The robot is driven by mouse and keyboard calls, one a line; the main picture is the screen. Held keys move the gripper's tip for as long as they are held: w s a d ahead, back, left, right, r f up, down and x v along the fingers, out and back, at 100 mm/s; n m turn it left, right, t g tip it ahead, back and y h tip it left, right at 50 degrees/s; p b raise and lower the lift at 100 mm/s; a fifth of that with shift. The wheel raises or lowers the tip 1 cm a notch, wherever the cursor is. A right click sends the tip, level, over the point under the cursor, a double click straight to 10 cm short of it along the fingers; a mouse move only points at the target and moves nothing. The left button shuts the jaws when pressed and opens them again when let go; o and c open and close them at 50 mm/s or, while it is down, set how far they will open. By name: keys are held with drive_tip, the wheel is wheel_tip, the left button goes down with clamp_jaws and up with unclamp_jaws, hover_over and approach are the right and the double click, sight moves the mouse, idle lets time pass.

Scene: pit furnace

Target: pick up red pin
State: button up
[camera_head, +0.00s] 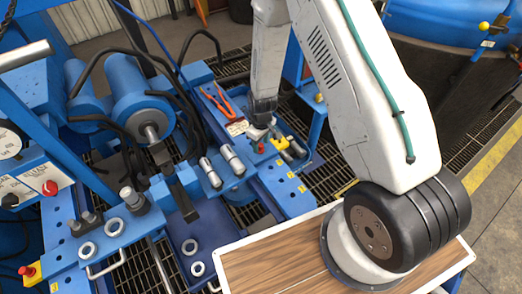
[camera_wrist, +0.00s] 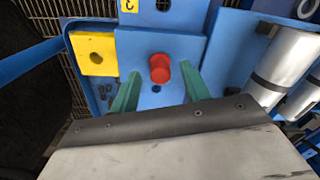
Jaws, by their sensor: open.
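The red pin (camera_wrist: 160,68) stands on a blue plate (camera_wrist: 185,47) in the wrist view, with a round red head and a short stem. My gripper (camera_wrist: 159,76) is open. Its two green fingers are on either side of the pin, left and right of it, with visible gaps. I cannot tell how deep the fingertips reach beside it. In the head view the pin (camera_head: 261,148) is a small red spot just below my gripper (camera_head: 257,134), mostly hidden.
A yellow block (camera_wrist: 95,52) with a hole sits left of the pin. Silver cylinders (camera_wrist: 288,62) stand close on the right. Orange-handled pliers (camera_head: 218,101) lie on the blue frame. A wooden-topped table (camera_head: 270,268) is in front.

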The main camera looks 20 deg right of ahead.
drive_tip(key=shift+f, duration=0.95)
drive_tip(key=shift+c, duration=0.3)
clamp_jaws()
drive_tip(key=shift+r, duration=0.1)
drive_tip(key=shift+r, duration=4.95)
